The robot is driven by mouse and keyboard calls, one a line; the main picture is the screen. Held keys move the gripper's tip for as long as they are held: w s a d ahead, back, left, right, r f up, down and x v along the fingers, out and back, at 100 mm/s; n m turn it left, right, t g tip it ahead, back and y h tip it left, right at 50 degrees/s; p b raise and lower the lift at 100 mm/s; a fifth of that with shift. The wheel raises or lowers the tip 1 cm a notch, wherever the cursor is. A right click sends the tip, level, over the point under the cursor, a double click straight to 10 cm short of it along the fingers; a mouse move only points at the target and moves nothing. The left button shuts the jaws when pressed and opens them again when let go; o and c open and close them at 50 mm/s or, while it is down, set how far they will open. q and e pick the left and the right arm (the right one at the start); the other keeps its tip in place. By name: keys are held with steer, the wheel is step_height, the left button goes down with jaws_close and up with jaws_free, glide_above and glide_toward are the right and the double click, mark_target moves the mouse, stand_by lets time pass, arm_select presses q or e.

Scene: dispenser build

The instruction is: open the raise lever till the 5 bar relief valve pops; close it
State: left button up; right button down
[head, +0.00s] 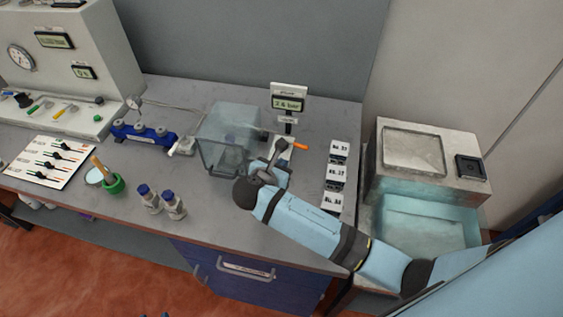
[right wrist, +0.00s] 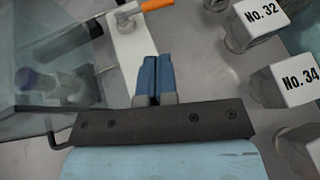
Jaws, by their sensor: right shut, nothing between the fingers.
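A lever with an orange handle (head: 299,146) sits on a small white base beside a clear box (head: 222,158). The handle also shows at the top of the right wrist view (right wrist: 155,4), above the white base plate (right wrist: 133,48). A display on a post (head: 289,104) behind it seems to read 2.6 bar. My right gripper (head: 272,168) is just in front of the lever's base, and its blue fingers (right wrist: 155,75) are shut and empty, apart from the orange handle. I cannot make out the relief valve for certain. My left gripper is out of view.
White blocks labelled with numbers, one of them No. 34 (right wrist: 296,78), stand right of the lever. A water bath (head: 428,215) is at the right.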

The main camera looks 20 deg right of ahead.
mark_target(295, 144)
steer(key=x, duration=0.3)
steer(key=p+x, duration=0.1)
steer(key=x, duration=0.5)
steer(key=shift+w+d+r+p, duration=0.25)
steer(key=shift+w+d+p, duration=0.05)
steer(key=shift+d, duration=0.15)
steer(key=shift+w+d+f, duration=0.2)
steer(key=shift+w+d, duration=0.1)
steer(key=shift+d, duration=0.1)
steer(key=shift+w, duration=0.1)
